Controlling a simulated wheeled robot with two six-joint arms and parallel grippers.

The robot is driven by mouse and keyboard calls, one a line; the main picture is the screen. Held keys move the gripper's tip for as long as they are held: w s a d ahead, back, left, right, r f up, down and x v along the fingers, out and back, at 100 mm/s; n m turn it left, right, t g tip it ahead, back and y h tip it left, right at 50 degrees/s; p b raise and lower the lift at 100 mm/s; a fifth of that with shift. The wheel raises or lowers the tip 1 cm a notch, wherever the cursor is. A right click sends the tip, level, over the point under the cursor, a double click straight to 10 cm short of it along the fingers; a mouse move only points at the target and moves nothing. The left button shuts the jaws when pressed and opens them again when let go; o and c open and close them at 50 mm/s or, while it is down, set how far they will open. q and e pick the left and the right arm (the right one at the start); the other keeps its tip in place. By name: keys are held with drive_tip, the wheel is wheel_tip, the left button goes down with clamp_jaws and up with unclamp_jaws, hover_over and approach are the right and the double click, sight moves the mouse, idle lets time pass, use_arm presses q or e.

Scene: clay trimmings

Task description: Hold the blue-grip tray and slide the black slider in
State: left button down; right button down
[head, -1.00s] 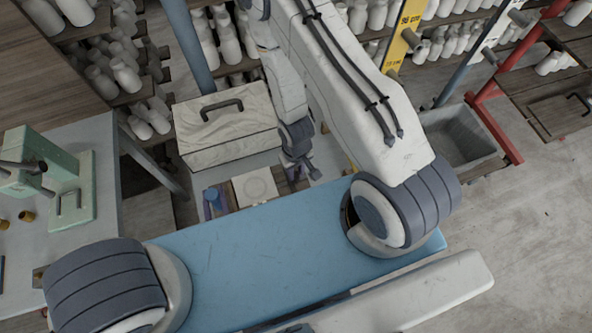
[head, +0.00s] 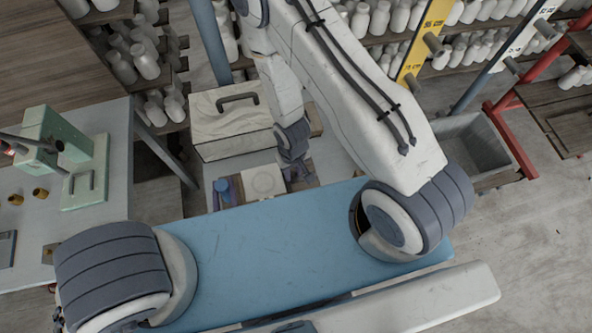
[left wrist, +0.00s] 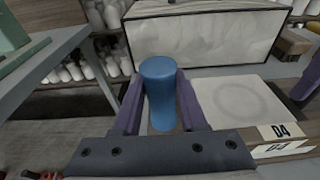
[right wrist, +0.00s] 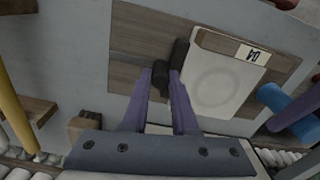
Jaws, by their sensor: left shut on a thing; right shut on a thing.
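The tray is a pale square plate with a faint ring and an 04 label; its plate (head: 263,182) shows in the head view, in the left wrist view (left wrist: 240,104) and in the right wrist view (right wrist: 218,82). Its blue grip (left wrist: 160,88) is upright between the purple fingers of my left gripper (left wrist: 160,100), which is shut on it. The grip also shows in the head view (head: 222,187). My right gripper (right wrist: 163,80) is shut on the black slider (right wrist: 161,74), beside the tray's plate and over a wooden board. How far in the slider is, I cannot tell.
A pale box with a dark handle (head: 229,130) stands behind the tray. A green press (head: 82,160) stands on the left table. Shelves of white bottles line the back. A grey bin (head: 468,150) is at right. My own arms cover much of the middle.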

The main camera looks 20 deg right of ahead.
sight(293, 174)
use_arm(q)
drive_tip(key=shift+f, duration=0.2)
use_arm(e)
drive_tip(key=c, duration=0.7)
unclamp_jaws()
wheel_tip(293, 174, up, 12)
use_arm(q)
drive_tip(key=shift+c, duration=1.9)
unclamp_jaws()
drive_tip(key=shift+r, duration=0.1)
drive_tip(key=shift+r, duration=0.1)
